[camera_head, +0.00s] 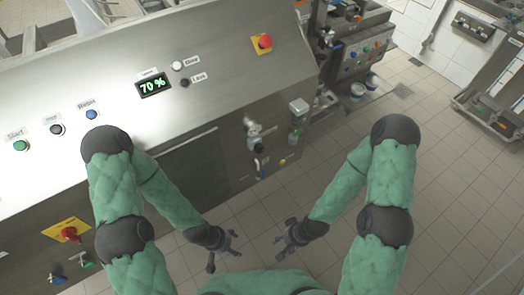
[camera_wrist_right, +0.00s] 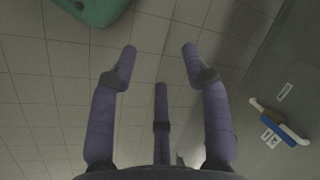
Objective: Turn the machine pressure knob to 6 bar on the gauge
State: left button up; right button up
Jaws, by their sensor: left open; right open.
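The machine (camera_head: 190,75) is a steel cabinet with a sloped panel. On its front, toward the right end, a small pale round fitting (camera_head: 252,128) looks like the gauge, seen steeply from above; its reading is too small to make out. A dark knob (camera_head: 258,147) sits just below it. My left gripper (camera_head: 224,254) is open and empty, below and left of the knob, well apart from it. My right gripper (camera_head: 281,240) is open and empty, below and slightly right of the knob. Its spread fingers also show in the right wrist view (camera_wrist_right: 160,62), over bare floor.
A blue-and-white handle (camera_wrist_right: 280,122) with labels is on a grey surface in the right wrist view. A red emergency button (camera_head: 265,41), a 70 % display (camera_head: 153,85) and several buttons are on the panel. Another machine (camera_head: 355,45) stands behind.

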jog(key=shift+o, duration=0.3)
jog(key=shift+o, duration=0.9)
jog(key=shift+w, duration=0.1)
jog(key=n+t+y+b, duration=0.3)
jog(key=n+t+y, duration=0.35)
jog(key=t, duration=0.85)
send_near(261, 150)
jog(key=shift+n+h, duration=0.75)
jog(key=shift+n, duration=0.2)
jog(key=x, duration=0.3)
jog(key=b+x, duration=0.1)
jog(key=x, duration=0.2)
jog(key=b+x, duration=0.1)
jog(key=x, duration=0.1)
jog(key=shift+w+a+r, duration=0.15)
jog(key=shift+a+r, duration=0.15)
jog(key=shift+a, duration=0.2)
jog(key=c, duration=1.1)
